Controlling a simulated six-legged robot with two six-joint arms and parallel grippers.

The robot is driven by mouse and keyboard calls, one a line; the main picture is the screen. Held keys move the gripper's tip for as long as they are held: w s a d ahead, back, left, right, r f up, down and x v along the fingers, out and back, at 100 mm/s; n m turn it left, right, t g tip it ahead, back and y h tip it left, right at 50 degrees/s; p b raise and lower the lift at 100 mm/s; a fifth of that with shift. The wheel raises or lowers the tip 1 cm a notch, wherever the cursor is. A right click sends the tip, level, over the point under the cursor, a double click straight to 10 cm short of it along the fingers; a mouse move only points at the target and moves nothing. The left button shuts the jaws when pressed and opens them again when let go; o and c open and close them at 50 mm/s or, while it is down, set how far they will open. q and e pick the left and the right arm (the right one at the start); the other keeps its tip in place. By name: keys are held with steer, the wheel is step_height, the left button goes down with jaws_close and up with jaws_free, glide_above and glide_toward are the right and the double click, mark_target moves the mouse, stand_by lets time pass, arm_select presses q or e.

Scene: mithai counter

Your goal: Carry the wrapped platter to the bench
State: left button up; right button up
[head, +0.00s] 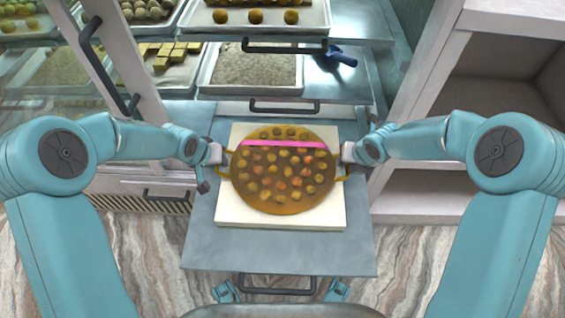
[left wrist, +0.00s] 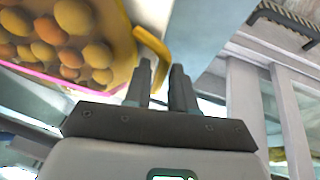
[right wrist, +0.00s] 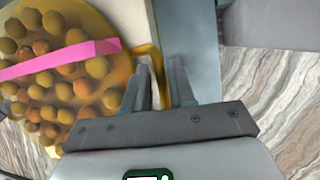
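The wrapped platter (head: 283,175) is round and amber, with a pink band (head: 282,146) across it and several round sweets inside. It lies flat on a white square board (head: 240,215). Its left handle (left wrist: 152,43) reaches the fingertips of my left gripper (left wrist: 162,68), whose fingers stand slightly apart. Its right handle (right wrist: 156,65) lies at the fingers of my right gripper (right wrist: 160,68), which also show a gap. I cannot tell whether either handle is fully between the fingers. In the head view the grippers are at either side of the platter.
The board rests on a grey-blue surface (head: 290,250) with dark handles. Trays of sweets (head: 250,70) stand on shelves behind, with a blue scoop (head: 341,56) at the right. A pale open cabinet (head: 430,190) is at right. The floor is marbled.

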arm_select(q)
jaws_close()
arm_select(e)
jaws_close()
arm_select(q)
steer(key=shift+r, duration=0.1)
arm_select(e)
steer(key=shift+r, duration=0.1)
stand_by(0.8)
